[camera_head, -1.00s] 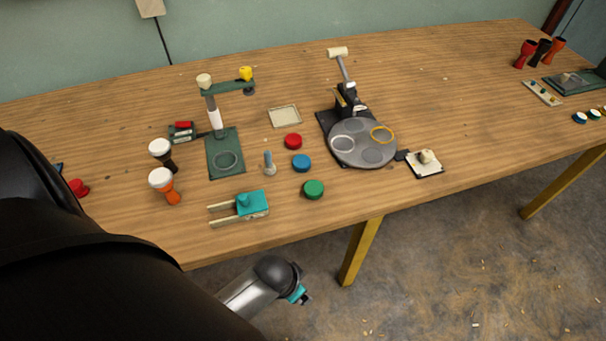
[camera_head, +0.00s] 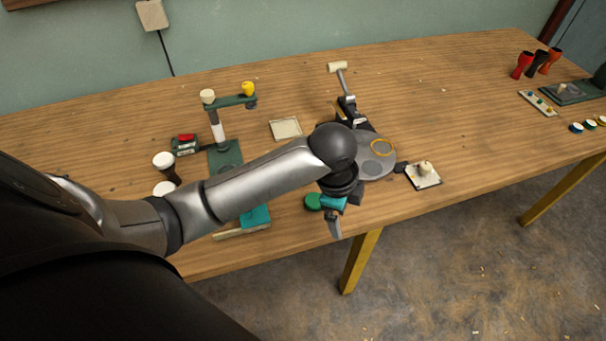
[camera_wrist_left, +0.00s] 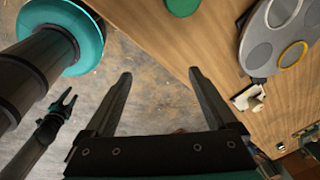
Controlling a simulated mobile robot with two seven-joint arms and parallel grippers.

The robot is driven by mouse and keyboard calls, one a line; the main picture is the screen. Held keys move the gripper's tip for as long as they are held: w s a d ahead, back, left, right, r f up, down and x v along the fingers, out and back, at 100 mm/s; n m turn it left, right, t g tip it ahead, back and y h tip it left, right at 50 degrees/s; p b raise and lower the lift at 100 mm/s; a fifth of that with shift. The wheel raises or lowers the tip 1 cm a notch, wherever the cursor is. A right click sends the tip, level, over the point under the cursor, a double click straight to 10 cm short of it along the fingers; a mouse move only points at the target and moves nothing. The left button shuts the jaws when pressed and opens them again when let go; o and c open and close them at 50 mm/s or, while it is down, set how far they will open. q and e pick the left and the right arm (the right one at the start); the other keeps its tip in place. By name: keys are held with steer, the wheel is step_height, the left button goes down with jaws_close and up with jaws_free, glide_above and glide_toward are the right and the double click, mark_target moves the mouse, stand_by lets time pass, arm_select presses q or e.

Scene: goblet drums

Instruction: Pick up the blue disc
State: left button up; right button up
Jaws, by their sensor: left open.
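The blue disc does not show now. In the head view my left arm covers the spot on the table where it lay earlier. My left gripper (camera_head: 334,226) is open and empty, pointing down near the table's front edge, just right of and in front of the green disc (camera_head: 313,201). In the left wrist view, the open fingers of my left gripper (camera_wrist_left: 162,80) have bare floor between them, and the green disc (camera_wrist_left: 183,6) is at the top edge. A small dark gripper, apparently my right one (camera_wrist_left: 64,103), shows at the left; its jaws are unclear.
A grey round plate with rings (camera_head: 378,168) stands right of my left gripper, with a small white board (camera_head: 423,175) beyond it. A teal block (camera_head: 257,216) is partly hidden under my arm. The table's right-middle part is clear.

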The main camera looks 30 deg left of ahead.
arm_select(q)
steer(key=w+a+r+m+g+y, duration=0.25)
steer(key=w+a+r+m, duration=0.35)
steer(key=a+r, duration=0.55)
steer(key=shift+n+t, duration=0.3)
steer(key=shift+t, duration=0.15)
steer(key=f+b, duration=0.1)
steer(key=f, duration=0.2)
steer(key=w+a+f, duration=0.1)
steer(key=f, duration=0.3)
steer(key=a+f+b, duration=0.1)
steer(key=f, duration=0.3)
steer(key=shift+w+a+b, duration=0.15)
steer(key=shift+w+b, duration=0.2)
steer(key=shift+w, duration=0.05)
steer(key=f, duration=0.1)
steer(key=f+b, duration=0.1)
steer(key=f, duration=0.2)
steer(key=shift+w+a+b, duration=0.2)
steer(key=shift+a+b, duration=0.05)
steer(key=shift+b, duration=0.15)
steer(key=shift+f, duration=0.65)
steer(key=c, duration=1.3)
steer(key=shift+c, duration=0.6)
arm_select(e)
steer(key=f, duration=0.1)
steer(key=w+f, duration=0.1)
steer(key=f, duration=0.2)
steer(key=shift+w+d+f, duration=0.15)
steer(key=shift+d+f, duration=0.15)
